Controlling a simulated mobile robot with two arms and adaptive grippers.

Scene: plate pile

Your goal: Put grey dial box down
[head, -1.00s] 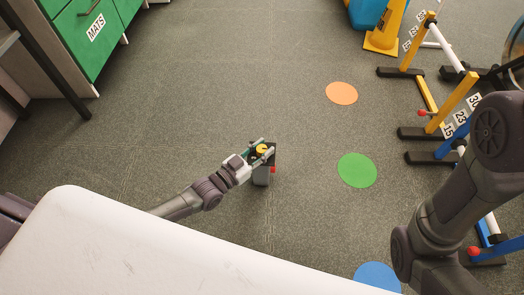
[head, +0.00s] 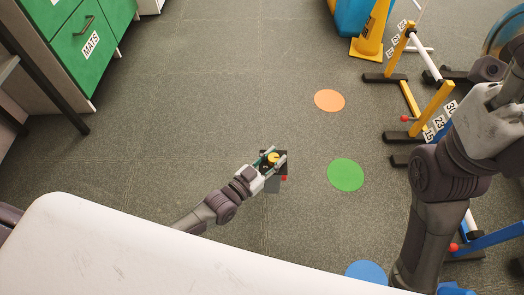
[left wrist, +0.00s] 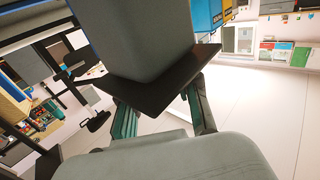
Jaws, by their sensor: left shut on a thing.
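The grey dial box (head: 272,185) has a dark top plate, a yellow dial and a red knob on its side. In the head view it is over the grey floor, left of the green disc. My left gripper (head: 272,160) is shut on it at its dark top end. In the left wrist view the box's grey body (left wrist: 150,35) and dark plate (left wrist: 165,88) fill the middle, beyond the fingers (left wrist: 162,112). I cannot tell whether its underside touches the floor. My right arm rises at the right; its fingers are not seen.
A green disc (head: 345,175), an orange disc (head: 329,100) and a blue disc (head: 367,272) lie on the floor. A rack with yellow posts (head: 432,108) and a yellow cone (head: 371,35) stand right. A green-drawer cabinet (head: 85,35) stands upper left. Floor between is clear.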

